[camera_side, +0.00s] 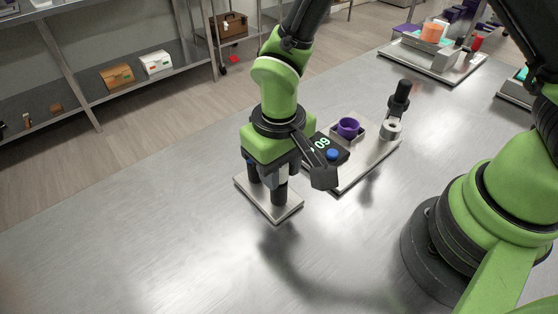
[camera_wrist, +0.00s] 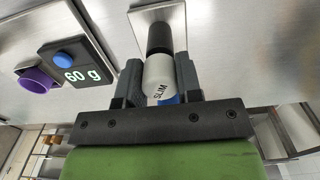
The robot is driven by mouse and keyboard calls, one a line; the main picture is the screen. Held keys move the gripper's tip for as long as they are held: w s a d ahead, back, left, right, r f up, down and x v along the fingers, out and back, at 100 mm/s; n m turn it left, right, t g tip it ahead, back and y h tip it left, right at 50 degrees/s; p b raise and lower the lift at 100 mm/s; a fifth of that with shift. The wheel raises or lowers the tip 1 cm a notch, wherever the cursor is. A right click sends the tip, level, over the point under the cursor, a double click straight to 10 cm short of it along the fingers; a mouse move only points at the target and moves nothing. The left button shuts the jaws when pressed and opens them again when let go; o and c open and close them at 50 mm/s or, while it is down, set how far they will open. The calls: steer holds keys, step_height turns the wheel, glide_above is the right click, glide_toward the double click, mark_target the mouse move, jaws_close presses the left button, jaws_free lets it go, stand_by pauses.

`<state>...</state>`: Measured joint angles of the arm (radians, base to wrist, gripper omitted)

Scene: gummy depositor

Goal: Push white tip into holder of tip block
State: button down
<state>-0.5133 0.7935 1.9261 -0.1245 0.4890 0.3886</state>
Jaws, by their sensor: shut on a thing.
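My gripper (camera_wrist: 159,72) is shut on the white tip (camera_wrist: 158,82), which carries the letters SLIM. In the wrist view the tip lines up with a black holder (camera_wrist: 160,38) on the tip block (camera_wrist: 143,19). The two look end to end; I cannot tell how far the tip is seated. In the side view my gripper (camera_side: 268,172) is low over the tip block (camera_side: 256,203), and the black holder (camera_side: 279,192) stands upright under the pale tip. A blue part (camera_wrist: 170,100) shows behind the white tip in the wrist view.
A scale (camera_side: 325,152) with a blue button reads 60 g in the wrist view. Beside it are a purple cup (camera_side: 348,127) and a tray bearing a black upright device (camera_side: 399,98). Another tray (camera_side: 432,58) stands at the back. The front left of the table is clear.

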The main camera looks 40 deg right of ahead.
steer(key=shift+f, duration=0.3)
steer(key=c, duration=0.7)
jaws_free()
steer(key=shift+r, duration=0.15)
step_height(320, 180, up, 10)
steer(key=shift+f, duration=0.1)
